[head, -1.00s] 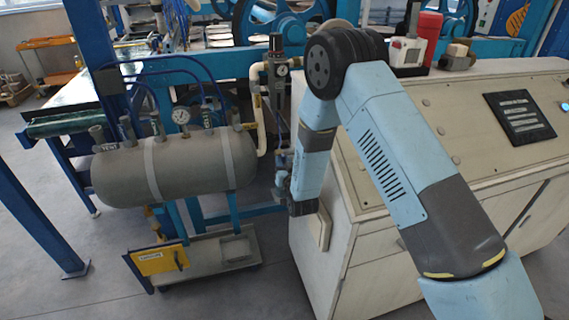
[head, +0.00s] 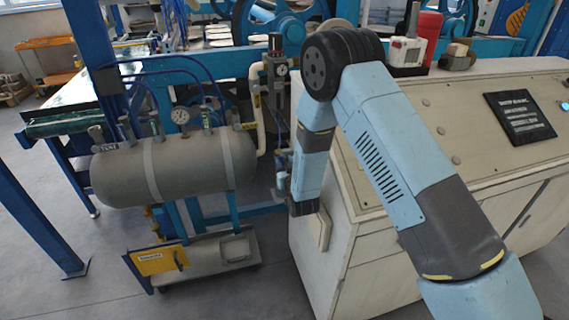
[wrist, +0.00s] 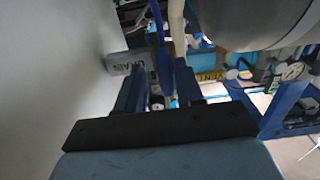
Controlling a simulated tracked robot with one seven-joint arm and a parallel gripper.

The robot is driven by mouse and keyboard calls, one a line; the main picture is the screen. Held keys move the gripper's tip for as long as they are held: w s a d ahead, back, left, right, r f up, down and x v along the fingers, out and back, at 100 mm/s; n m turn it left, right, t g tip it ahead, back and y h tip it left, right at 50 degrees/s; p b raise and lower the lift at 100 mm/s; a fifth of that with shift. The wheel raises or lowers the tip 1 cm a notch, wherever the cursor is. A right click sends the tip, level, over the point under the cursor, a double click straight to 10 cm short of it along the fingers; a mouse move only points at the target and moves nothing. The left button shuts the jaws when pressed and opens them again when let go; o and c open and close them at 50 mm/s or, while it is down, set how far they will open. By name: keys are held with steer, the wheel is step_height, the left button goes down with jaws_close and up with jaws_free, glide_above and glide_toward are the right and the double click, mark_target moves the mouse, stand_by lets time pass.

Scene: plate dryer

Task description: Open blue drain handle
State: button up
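In the wrist view a grey tag (wrist: 127,62) with lettering that seems to read DRAIN hangs left of a narrow blue bar (wrist: 161,38), which looks like the drain handle. My gripper (wrist: 158,78) is open, its two dark blue fingers apart. The bar's lower end shows between or just beyond the fingers; I cannot tell whether they touch it. In the head view my gripper is hidden behind my arm, and I cannot pick out the handle there.
A grey pressure tank (head: 180,168) with a gauge (head: 180,116) stands on a blue frame, above a low tray (head: 205,262) with a yellow sign (head: 160,260). A beige control cabinet (head: 375,235) stands close to my arm. Floor at the left is open.

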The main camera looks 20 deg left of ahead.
steer(key=shift+o, duration=0.3)
steer(key=shift+s, duration=0.15)
steer(key=v, duration=1.3)
steer(key=shift+s+d, duration=0.15)
steer(key=shift+s, duration=0.05)
steer(key=shift+f, duration=0.1)
